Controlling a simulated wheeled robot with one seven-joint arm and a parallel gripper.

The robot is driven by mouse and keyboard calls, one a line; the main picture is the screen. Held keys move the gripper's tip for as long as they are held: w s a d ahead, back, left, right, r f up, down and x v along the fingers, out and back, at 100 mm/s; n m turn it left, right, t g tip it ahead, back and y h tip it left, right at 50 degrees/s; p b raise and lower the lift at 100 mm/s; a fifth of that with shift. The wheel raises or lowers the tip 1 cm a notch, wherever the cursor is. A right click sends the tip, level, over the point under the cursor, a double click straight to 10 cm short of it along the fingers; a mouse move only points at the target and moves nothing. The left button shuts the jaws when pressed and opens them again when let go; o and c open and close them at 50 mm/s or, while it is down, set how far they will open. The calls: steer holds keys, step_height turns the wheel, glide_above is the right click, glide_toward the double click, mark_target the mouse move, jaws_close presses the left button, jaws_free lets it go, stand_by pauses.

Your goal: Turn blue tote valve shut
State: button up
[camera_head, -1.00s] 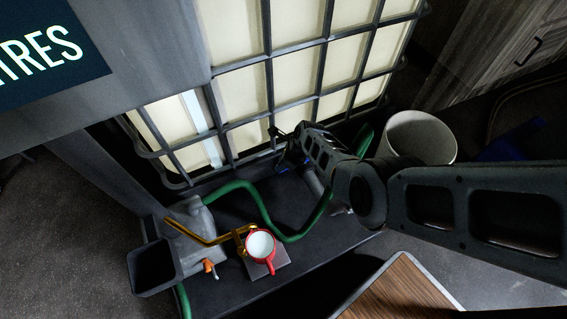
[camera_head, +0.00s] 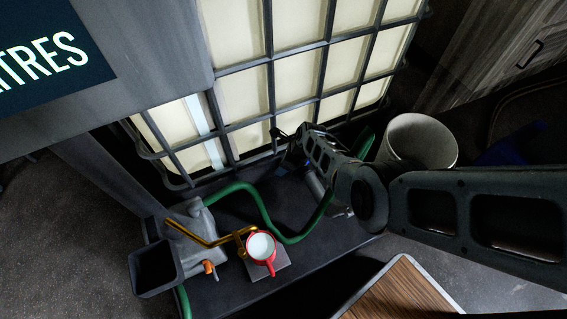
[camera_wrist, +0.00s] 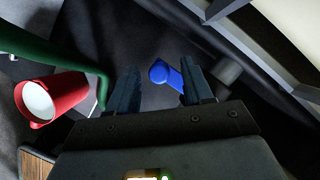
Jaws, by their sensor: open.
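The blue valve handle (camera_wrist: 166,74) shows in the wrist view between and just beyond the fingertips of my gripper (camera_wrist: 156,86). My gripper is open, one finger on each side of the handle in the picture; whether either finger touches it I cannot tell. In the head view, my arm reaches down to the base of the caged tote (camera_head: 272,62). There my own arm and gripper largely hide the valve, with only a small bit of blue (camera_head: 281,170) showing.
A green hose (camera_head: 262,207) runs from the valve area to the grey pump (camera_head: 193,218). A red mug (camera_head: 262,250) stands on a small plate under a brass spout. A white bucket (camera_head: 421,143) stands right of my gripper. A wooden tabletop (camera_head: 398,290) is nearer.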

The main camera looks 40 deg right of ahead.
steer(key=p+v, duration=0.5)
steer(key=v, duration=0.2)
steer(key=shift+r, duration=0.25)
stand_by(0.3)
